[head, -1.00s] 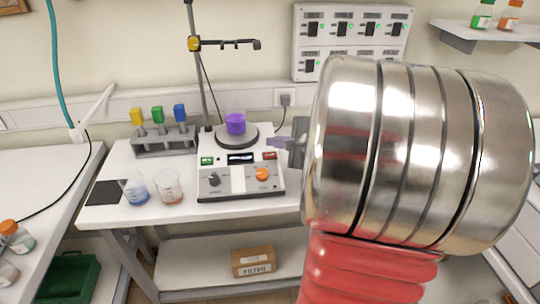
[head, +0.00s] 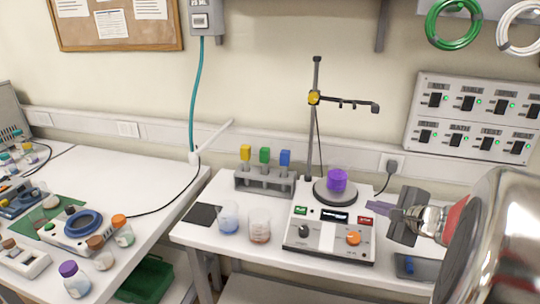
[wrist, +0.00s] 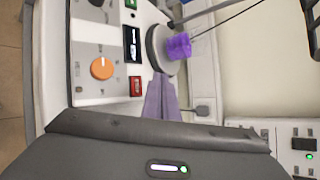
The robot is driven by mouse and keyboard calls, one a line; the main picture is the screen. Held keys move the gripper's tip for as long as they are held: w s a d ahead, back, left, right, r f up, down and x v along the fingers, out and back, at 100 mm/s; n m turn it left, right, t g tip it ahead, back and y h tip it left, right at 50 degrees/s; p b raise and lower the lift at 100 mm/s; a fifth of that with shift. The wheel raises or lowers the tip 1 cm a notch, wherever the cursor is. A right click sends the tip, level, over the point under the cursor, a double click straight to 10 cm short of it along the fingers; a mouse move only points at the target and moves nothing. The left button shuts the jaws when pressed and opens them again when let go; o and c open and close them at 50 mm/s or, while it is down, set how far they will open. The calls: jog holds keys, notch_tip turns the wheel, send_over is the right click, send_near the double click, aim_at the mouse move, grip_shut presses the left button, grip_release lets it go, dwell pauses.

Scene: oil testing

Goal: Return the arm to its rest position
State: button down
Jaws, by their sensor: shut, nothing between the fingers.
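My gripper (head: 376,207) is at the right of the head view, its purple fingers pointing left, near the right side of the hotplate stirrer (head: 318,240). In the wrist view the fingers (wrist: 160,95) are together, with nothing between them. My metal arm link covers the lower right corner of the head view.
A stand (head: 316,130) with a clamp rises behind the stirrer. Two beakers (head: 228,217) (head: 260,226) and a rack (head: 265,181) with coloured-top items are to its left. A dark tray (head: 425,268) lies at right. A switch panel (head: 470,115) is on the wall.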

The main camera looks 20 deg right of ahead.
jog(key=s+a+f+n+g, duration=0.1)
jog(key=s+a+f+n+y, duration=0.1)
jog(key=a, duration=0.1)
jog(key=s+a+f+n+g, duration=0.1)
jog(key=a+f, duration=0.1)
jog(key=shift+s+f+n+g+y, duration=0.1)
jog(key=shift+s+n+g+y, duration=0.2)
jog(key=shift+n+y, duration=0.1)
jog(key=s+a+r+n+g, duration=0.1)
jog(key=s+a+n, duration=0.2)
jog(key=a+n, duration=0.4)
jog(key=s+a+r+n+g+h, duration=0.1)
jog(key=s+a+n, duration=0.3)
jog(key=a, duration=0.6)
jog(key=s+a+r+n+g, duration=0.2)
jog(key=s+a+r+n, duration=0.1)
jog(key=a+n, duration=0.6)
jog(key=shift+s+a+r+n, duration=0.2)
jog(key=shift+s+n, duration=0.1)
jog(key=shift+s, duration=0.15)
jog(key=shift+d, duration=0.15)
